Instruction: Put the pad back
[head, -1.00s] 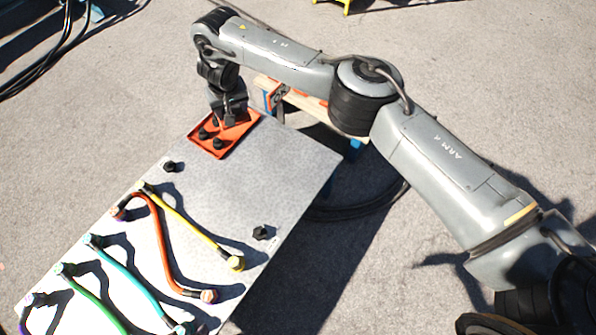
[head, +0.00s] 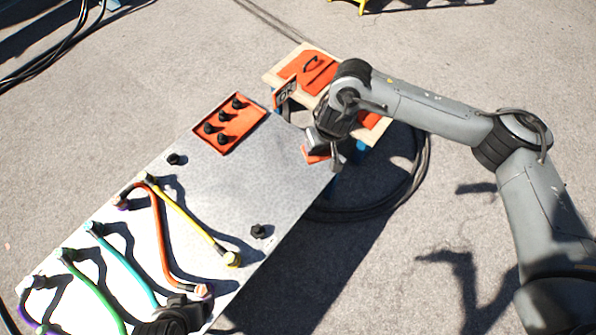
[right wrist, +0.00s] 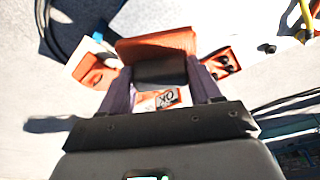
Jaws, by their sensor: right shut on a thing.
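My right gripper (head: 318,143) is shut on an orange pad (head: 316,154) above the far right edge of the grey board. In the right wrist view the orange pad (right wrist: 150,46) has a dark block (right wrist: 160,74) between the fingers. A wooden stand (head: 272,77) lies just beyond, with an orange piece with a black handle (head: 313,69) on it. Another orange area on it is partly hidden behind my right arm. A dark part at the bottom edge, over the board, appears to be my left gripper (head: 175,314); its fingers cannot be made out.
The grey board (head: 215,185) carries an orange tray (head: 240,137) with several black knobs. Coloured cables, including a yellow one (head: 190,222), lie at its near end. Two black knobs stand apart on it.

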